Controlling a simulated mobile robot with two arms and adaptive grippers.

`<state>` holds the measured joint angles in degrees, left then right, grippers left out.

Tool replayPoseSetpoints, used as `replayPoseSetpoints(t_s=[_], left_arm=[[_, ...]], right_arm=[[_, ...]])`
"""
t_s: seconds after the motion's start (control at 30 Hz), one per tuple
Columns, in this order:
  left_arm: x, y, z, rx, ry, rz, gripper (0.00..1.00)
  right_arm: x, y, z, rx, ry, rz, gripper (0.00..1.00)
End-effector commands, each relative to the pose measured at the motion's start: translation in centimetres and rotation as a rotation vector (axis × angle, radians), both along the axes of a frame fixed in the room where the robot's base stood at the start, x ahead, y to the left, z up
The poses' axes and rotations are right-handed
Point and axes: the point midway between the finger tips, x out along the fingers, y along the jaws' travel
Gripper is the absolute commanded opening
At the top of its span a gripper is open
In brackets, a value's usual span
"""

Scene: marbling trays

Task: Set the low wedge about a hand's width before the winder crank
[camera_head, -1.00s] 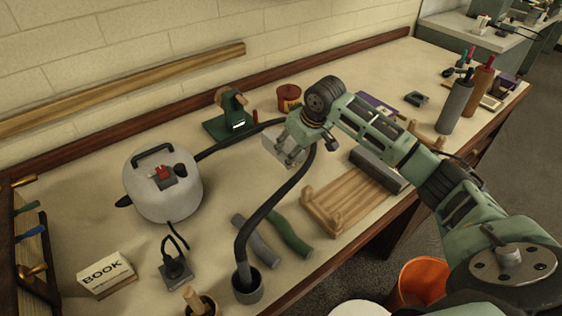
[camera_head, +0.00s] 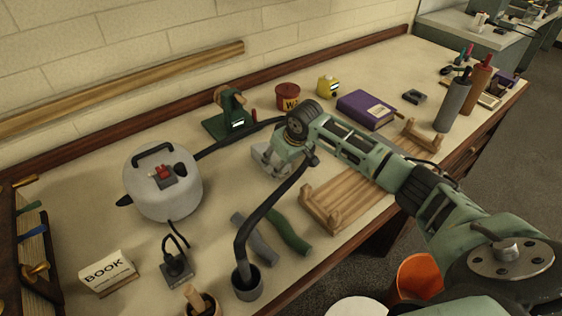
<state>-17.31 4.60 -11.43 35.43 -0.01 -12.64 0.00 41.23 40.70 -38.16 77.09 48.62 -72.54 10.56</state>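My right gripper (camera_head: 280,168) reaches in from the right over the middle of the bench, fingers pointing down. It appears shut on a pale grey block (camera_head: 259,157), which looks like the low wedge; its shape is partly hidden by the fingers. The block is close to the bench top; whether it touches cannot be told. A green device with a wooden drum (camera_head: 231,112), apparently the winder, stands at the back, left of and behind the gripper. Its crank is not clearly distinguishable. My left gripper is not in view.
A white canister (camera_head: 163,188) stands left. A wooden rack (camera_head: 335,199) lies in front. A red pot (camera_head: 288,96), yellow device (camera_head: 327,86) and purple book (camera_head: 366,110) line the back.

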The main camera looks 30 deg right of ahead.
Motion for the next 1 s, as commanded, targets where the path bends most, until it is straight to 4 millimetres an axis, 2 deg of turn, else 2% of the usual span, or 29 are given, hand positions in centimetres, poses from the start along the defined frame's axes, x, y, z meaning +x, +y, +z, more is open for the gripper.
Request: replayPoseSetpoints(t_s=[0.03, 0.2, 0.57, 0.77, 1.0], left_arm=[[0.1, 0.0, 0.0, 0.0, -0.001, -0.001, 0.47], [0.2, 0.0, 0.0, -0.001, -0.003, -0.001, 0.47], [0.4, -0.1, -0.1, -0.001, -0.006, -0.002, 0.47], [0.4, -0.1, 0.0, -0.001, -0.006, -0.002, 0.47], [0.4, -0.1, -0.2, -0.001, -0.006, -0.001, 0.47]], right_arm=[[0.0, 0.0, 0.0, 0.0, 0.0, 0.0, 0.55], [0.0, 0.0, 0.0, 0.0, 0.0, 0.0, 0.7], [0.0, 0.0, 0.3, 0.0, -0.001, 0.0, 0.7], [-1.1, -0.2, 3.0, -0.001, -0.002, 0.001, 0.7], [-3.0, -0.5, 7.8, -0.002, -0.002, -0.001, 0.7]])
